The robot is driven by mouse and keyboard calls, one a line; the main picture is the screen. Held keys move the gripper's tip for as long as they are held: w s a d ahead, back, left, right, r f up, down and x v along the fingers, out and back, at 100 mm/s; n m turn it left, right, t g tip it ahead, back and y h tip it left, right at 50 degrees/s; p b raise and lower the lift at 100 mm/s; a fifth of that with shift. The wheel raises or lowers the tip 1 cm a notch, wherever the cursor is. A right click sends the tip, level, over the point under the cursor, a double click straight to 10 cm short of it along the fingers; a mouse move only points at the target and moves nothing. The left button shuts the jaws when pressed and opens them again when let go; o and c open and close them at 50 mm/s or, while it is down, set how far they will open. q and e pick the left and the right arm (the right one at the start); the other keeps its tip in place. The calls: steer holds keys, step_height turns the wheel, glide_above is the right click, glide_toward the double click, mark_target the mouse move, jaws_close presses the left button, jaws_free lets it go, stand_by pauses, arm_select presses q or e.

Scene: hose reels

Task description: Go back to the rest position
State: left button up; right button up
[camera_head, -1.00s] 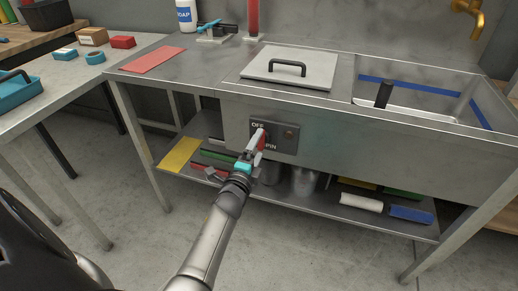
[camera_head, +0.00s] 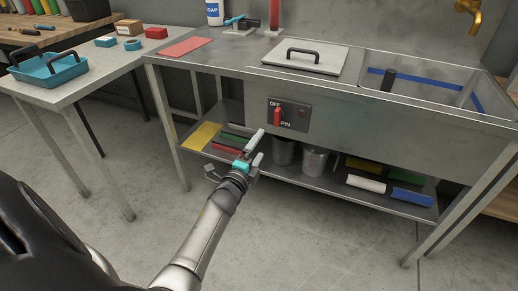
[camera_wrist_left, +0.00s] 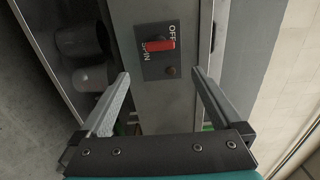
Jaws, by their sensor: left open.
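My left gripper (camera_head: 256,150) is open and empty in front of the steel sink bench, a little below its switch panel. In the left wrist view its two fingers (camera_wrist_left: 158,90) are spread wide with nothing between them. The dark switch panel (camera_head: 295,107) carries a red switch handle (camera_head: 278,116) and the words OFF and SPIN, partly readable. The red handle also shows in the left wrist view (camera_wrist_left: 160,46), ahead of the fingers and apart from them. My right gripper is not in view.
The bench (camera_head: 400,130) has a lidded section, a sink and a lower shelf with metal pots (camera_head: 314,162) and rolled cloths. A side table (camera_head: 50,98) with a blue tray (camera_head: 55,72) stands at the left. The floor in front is clear.

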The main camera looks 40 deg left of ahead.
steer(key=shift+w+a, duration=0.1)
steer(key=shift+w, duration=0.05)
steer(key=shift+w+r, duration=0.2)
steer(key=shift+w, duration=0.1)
